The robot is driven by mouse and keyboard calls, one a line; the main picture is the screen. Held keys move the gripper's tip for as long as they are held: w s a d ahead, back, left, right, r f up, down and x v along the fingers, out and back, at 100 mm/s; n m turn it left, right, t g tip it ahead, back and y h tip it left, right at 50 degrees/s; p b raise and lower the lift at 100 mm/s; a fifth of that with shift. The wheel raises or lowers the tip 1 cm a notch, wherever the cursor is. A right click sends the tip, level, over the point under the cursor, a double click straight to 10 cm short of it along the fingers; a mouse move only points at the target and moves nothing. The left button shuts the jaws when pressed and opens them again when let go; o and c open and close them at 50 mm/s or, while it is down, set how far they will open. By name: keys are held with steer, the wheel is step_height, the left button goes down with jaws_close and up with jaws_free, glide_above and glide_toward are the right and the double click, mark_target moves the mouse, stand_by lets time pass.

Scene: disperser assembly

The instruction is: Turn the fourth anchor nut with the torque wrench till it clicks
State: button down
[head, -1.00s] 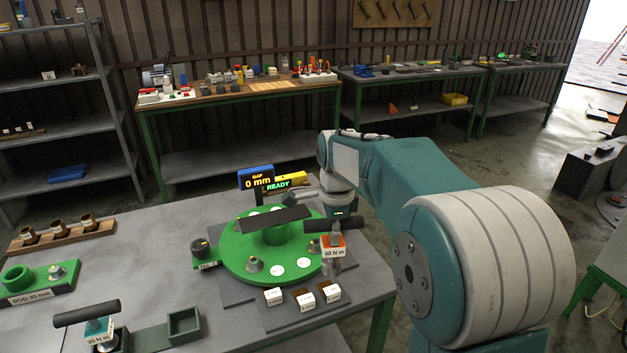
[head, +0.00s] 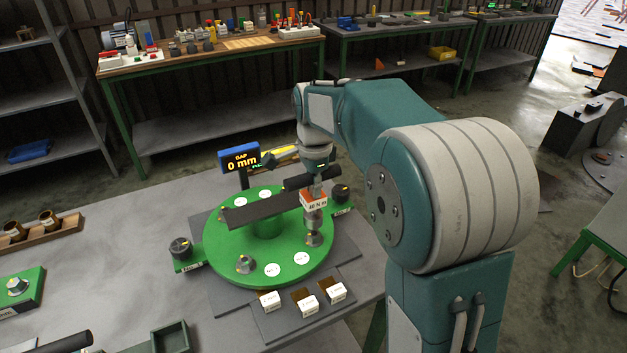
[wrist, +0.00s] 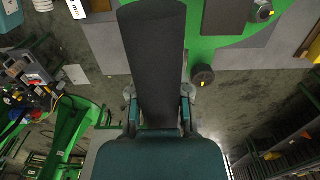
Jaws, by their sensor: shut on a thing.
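My gripper (head: 316,165) is shut on the black handle of the torque wrench (head: 313,201), which carries an orange and white N m label. The handle fills the middle of the wrist view (wrist: 153,60), between the two fingers. The wrench hangs upright over the right front of the green round plate (head: 225,245). Its lower end is at an anchor nut (head: 313,240); I cannot tell whether it is fully seated. Another anchor nut (head: 245,264) stands at the front left of the plate. A dark bar (head: 255,212) crosses the plate and partly hides the back nuts.
A blue display (head: 241,160) reads GAP 0 mm behind the plate. Black knobs stand left (head: 180,248) and right (head: 342,193) of the plate. Small white labelled blocks (head: 308,305) lie in front. Another wrench handle (head: 65,343) shows at front left.

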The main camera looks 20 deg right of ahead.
mark_target(313, 205)
steer(key=f+n, duration=0.1)
steer(key=n, duration=0.2)
steer(key=shift+f, duration=0.2)
steer(key=n, duration=0.3)
steer(key=shift+w+d+f, duration=0.1)
steer(key=n, duration=0.4)
steer(key=shift+f+n, duration=0.15)
steer(key=shift+n, duration=0.15)
steer(key=n, duration=0.5)
steer(key=shift+f, duration=0.2)
steer(key=n, duration=0.6)
steer(key=shift+f, duration=0.2)
steer(key=shift+f, duration=1.65)
